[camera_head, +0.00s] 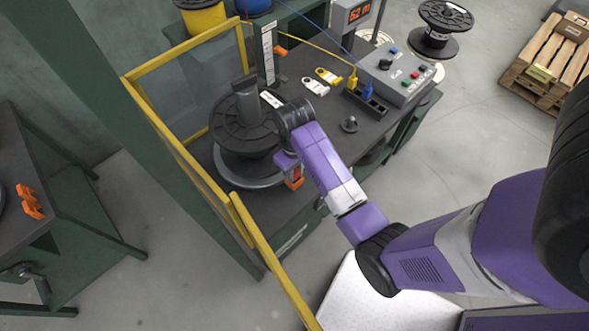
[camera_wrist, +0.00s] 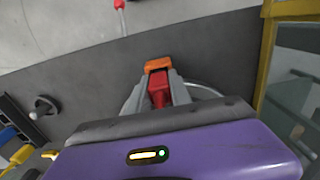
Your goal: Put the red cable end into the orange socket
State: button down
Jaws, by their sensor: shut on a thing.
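My gripper (camera_wrist: 158,85) is shut on the red cable end (camera_wrist: 159,90), which sits between its two grey fingers in the wrist view. The orange socket (camera_wrist: 158,64) is directly beyond the fingertips, close against the red piece. I cannot tell whether the red end is inside it or only touching. In the head view the orange socket (camera_head: 294,184) shows below my gripper at the front edge of the workbench, beside the large black spool (camera_head: 238,132). My wrist hides most of the fingers and the red end there.
A yellow guard frame (camera_head: 180,150) runs along the bench's left side. A control box (camera_head: 398,72), a dark block with yellow and blue plugs (camera_head: 365,100) and loose tags (camera_head: 315,86) lie to the right. A small knob (camera_head: 349,124) stands on the bench.

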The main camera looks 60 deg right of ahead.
jog(key=shift+f, duration=0.2)
jog(key=c, duration=1.1)
grip_release()
notch_tip(320, 180, up, 7)
jog(key=shift+f+b, duration=0.2)
jog(key=shift+b, duration=0.1)
jog(key=shift+r, duration=0.65)
